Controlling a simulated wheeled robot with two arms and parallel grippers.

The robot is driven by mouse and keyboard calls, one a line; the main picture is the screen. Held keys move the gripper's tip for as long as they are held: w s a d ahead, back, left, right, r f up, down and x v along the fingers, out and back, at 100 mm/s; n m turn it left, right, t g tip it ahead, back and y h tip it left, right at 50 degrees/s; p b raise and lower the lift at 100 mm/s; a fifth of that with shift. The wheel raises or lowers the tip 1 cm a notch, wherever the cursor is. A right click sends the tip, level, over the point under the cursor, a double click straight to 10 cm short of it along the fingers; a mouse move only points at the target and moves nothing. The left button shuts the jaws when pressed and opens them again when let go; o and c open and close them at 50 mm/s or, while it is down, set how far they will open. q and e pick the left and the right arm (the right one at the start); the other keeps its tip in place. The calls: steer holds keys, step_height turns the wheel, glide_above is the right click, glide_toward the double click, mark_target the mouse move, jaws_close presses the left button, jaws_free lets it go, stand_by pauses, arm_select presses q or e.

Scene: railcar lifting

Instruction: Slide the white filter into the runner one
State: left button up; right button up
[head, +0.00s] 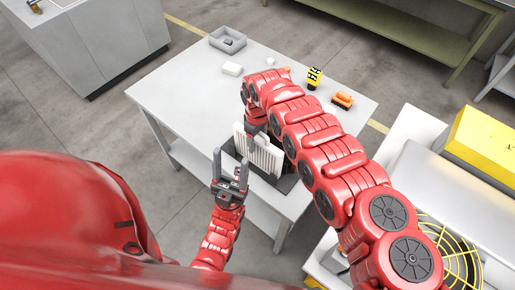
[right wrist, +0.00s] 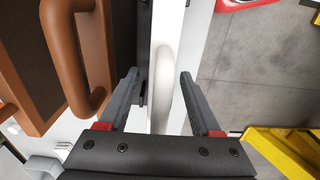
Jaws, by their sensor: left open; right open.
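The white filter (head: 265,156) is a ribbed panel standing upright in a dark holder (head: 285,184) at the near side of the grey table. In the right wrist view a white curved handle (right wrist: 163,88) on a white panel lies between the fingers of my right gripper (right wrist: 160,82). Those fingers are open, one on each side of the handle, with a visible gap on the right. In the head view my right arm partly covers the filter. My left gripper (head: 231,162) is open and empty, just left of the filter. I cannot tell which slot is runner one.
A brown part with a handle (right wrist: 92,55) is close left of my right gripper. On the table (head: 185,105) are a grey open box (head: 228,40), a white block (head: 232,69), a yellow-black item (head: 314,78) and an orange item (head: 342,101). The table's left part is clear.

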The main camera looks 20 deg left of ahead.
steer(key=shift+f, duration=0.1)
jaws_close()
stand_by(0.3)
stand_by(1.1)
